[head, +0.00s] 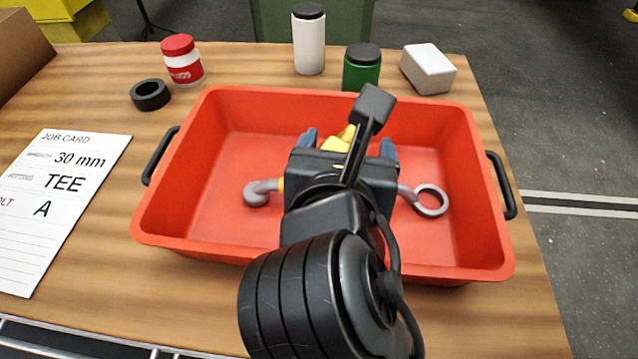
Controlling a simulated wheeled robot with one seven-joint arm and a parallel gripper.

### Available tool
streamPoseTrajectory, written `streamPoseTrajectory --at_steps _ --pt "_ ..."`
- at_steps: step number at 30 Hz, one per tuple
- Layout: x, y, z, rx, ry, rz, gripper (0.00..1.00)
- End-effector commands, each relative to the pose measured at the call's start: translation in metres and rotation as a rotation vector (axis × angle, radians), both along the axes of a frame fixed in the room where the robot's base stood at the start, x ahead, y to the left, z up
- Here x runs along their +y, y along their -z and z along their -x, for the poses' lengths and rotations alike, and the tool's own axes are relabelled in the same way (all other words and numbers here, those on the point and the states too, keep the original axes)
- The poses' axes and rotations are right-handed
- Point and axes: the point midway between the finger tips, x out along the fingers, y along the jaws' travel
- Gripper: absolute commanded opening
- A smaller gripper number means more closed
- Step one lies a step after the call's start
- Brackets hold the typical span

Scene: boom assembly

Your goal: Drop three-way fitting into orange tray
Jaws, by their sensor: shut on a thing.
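The orange tray (225,178) sits on the wooden table, with a black handle at each end. My gripper (348,144) is over the middle of the tray, its blue fingers pointing away from me. It is shut on a yellow piece (337,146), which seems to be the three-way fitting. Most of that piece is hidden behind my wrist, so its full shape does not show. I cannot tell how high it is above the tray floor.
A grey spanner (431,201) seems to lie in the tray, its middle hidden by my gripper. Behind the tray stand a red-lidded jar (184,62), a white bottle (309,42), a green jar (361,70) and a white box (428,69). A black ring (150,95) and job card (62,195) are left.

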Motion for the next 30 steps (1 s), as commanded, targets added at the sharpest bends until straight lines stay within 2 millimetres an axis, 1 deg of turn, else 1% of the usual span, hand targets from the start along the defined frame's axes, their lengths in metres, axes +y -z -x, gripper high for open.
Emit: streamPoseTrajectory --at_steps 3,4,9,15,19,30 --pt "0.0 -0.001 0.0 -0.001 0.0 -0.001 0.42" --pt "0.0 -0.001 0.0 -0.001 0.0 -0.001 0.85" --pt "0.0 0.0 0.0 -0.001 0.0 0.0 1.0" --pt "0.0 0.0 0.0 0.001 0.0 0.001 1.0" --pt "0.001 -0.003 0.007 -0.001 0.0 0.001 1.0" --pt "0.007 -0.025 0.059 -0.001 -0.002 -0.001 1.0"
